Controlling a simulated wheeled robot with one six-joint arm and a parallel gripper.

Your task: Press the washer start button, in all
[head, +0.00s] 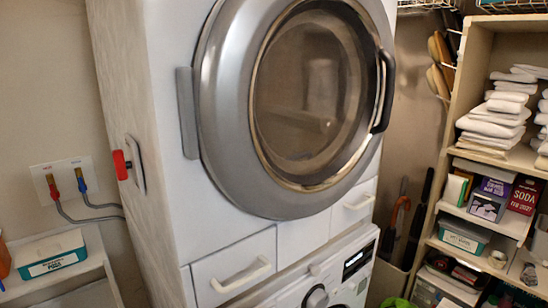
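A white front-loading machine (150,90) fills the middle of the head view. Its large round grey door (225,110) with dark glass is shut. Below it are drawers with handles (240,277) and the top of a lower white machine, whose control panel (335,278) is partly in view. The panel has a round dial (316,298) and a small lit display (357,260). I cannot tell which control is the start button. A red knob (121,165) sticks out from a plate on the upper machine's left side. My gripper is not in view.
Red and blue taps (67,183) with grey hoses are on the left wall. A low white shelf (55,275) holds a teal box. At right, a shelf unit (470,75) holds folded white towels (495,120) and several boxes. Umbrellas (396,220) stand between machine and shelf.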

